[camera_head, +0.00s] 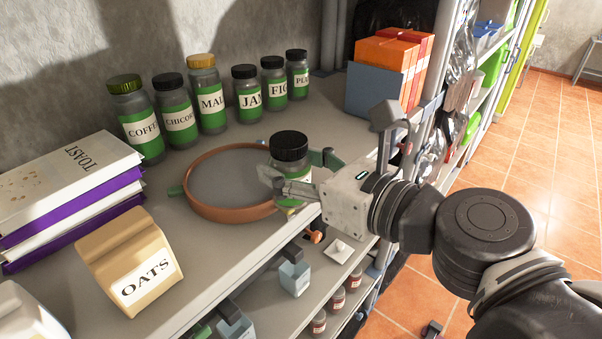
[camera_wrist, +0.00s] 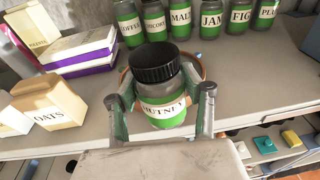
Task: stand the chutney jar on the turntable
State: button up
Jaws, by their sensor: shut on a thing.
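The chutney jar (camera_head: 289,155) has a black lid and a green band with a white label. In the wrist view the jar (camera_wrist: 163,90) shows part of the word "CHUTNEY" and looks about upright. My gripper (camera_head: 294,176) is shut on it, one finger on each side, as the wrist view of my gripper (camera_wrist: 160,100) also shows. The turntable (camera_head: 226,214) is a grey disc with an orange-brown rim on the shelf top. The jar is at the turntable's right edge in the head view. I cannot tell whether its base touches anything.
Several labelled jars (camera_head: 212,112) stand along the wall behind the turntable. An oats box (camera_head: 128,262) and a toast stack (camera_head: 66,190) are to the left. Orange and blue boxes (camera_head: 385,80) stand at the back right. The turntable's disc looks bare.

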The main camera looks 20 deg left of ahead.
aim_at(305, 203)
jog(key=shift+s+b+x, duration=0.15)
jog(key=shift+b+x, duration=0.8)
jog(key=shift+x, duration=0.9)
jog(key=shift+s+b+x, duration=0.1)
jog(key=shift+b+x, duration=0.85)
jog(key=shift+x, duration=0.9)
jog(key=shift+a+f, duration=0.1)
jog(key=shift+f, duration=0.3)
jog(key=o, duration=2)
jog(key=shift+o, duration=0.2)
jog(key=shift+w+d+f+p+v, duration=0.1)
jog(key=shift+f+p+v, duration=0.15)
jog(key=shift+p+v, duration=0.95)
jog(key=shift+w+d+f+p+v, duration=0.1)
jog(key=shift+f+p+v, duration=0.15)
jog(key=shift+v, duration=1.85)
jog(key=shift+w+d+f+p+v, duration=0.1)
jog(key=shift+f+p+v, duration=0.15)
jog(key=shift+p+v, duration=0.95)
jog(key=shift+s+d+r+b, duration=0.15)
jog(key=shift+d+b, duration=0.2)
jog(key=shift+b, duration=0.2)
